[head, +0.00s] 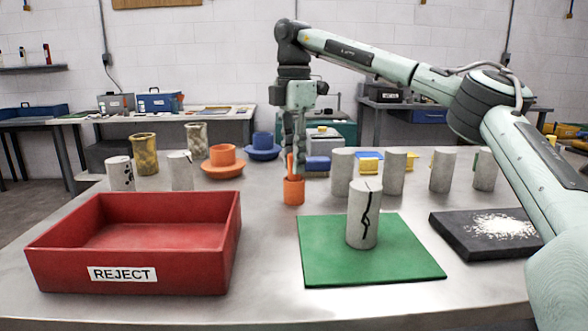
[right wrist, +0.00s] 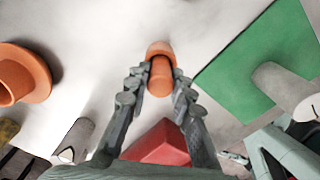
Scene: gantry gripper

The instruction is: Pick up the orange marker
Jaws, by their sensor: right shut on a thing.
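The orange marker (head: 290,164) stands upright with its lower end in or right at a small orange cup (head: 293,191) in the middle of the metal table. My right gripper (head: 297,165) comes down on it from above and is shut on its upper part. In the right wrist view the marker (right wrist: 160,78) lies between the fingertips of my right gripper (right wrist: 160,85), with the cup (right wrist: 160,49) just beyond it. Whether the marker's foot touches the cup's bottom is hidden. My left gripper is not in view.
A red REJECT bin (head: 133,272) stands front left. A green mat (head: 320,255) with a cracked grey cylinder (head: 363,222) lies front right, beside a dark tray (head: 465,242) of white powder. Several grey cylinders stand behind. An orange cup on a saucer (head: 222,170) is left of the gripper.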

